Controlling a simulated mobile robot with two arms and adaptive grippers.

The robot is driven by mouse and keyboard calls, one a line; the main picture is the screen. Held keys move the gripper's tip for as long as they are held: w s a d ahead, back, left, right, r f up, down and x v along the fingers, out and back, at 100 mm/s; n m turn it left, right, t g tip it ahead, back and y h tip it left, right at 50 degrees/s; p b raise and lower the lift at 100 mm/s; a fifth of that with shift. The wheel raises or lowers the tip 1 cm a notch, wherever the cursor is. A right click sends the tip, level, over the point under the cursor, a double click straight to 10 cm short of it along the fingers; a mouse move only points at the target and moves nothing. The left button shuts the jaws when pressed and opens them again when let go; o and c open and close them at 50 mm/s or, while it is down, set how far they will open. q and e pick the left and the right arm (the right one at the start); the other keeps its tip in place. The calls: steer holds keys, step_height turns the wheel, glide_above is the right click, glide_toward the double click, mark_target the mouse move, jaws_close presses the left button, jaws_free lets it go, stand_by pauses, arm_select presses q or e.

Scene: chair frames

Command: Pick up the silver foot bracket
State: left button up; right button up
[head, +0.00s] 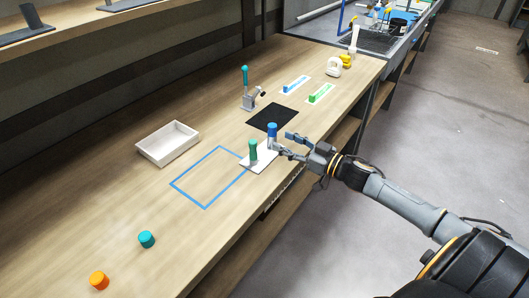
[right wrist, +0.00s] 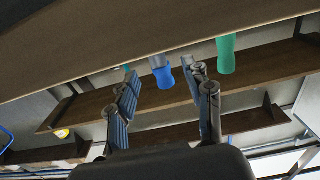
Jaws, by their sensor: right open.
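A silver-grey bracket (head: 250,99) with a foot stands on the bench, with a teal-topped upright piece (head: 245,75) at it. I cannot tell whether this is the foot bracket of the task. A blue-topped grey piece (head: 272,132) and a green-topped piece (head: 253,150) stand at a white plate (head: 262,160) near the bench's front edge. My right gripper (head: 283,145) is open beside the blue-topped piece. In the right wrist view the blue top (right wrist: 165,77) shows between the spread fingers, and the green top (right wrist: 226,55) lies to the right. My left gripper is not in view.
A black mat (head: 272,118) lies behind the plate. Blue and green strips (head: 321,94) lie farther back.

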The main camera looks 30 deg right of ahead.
mark_target(276, 138)
steer(key=shift+x, duration=2.8)
steer(key=shift+f, duration=0.1)
jaws_close()
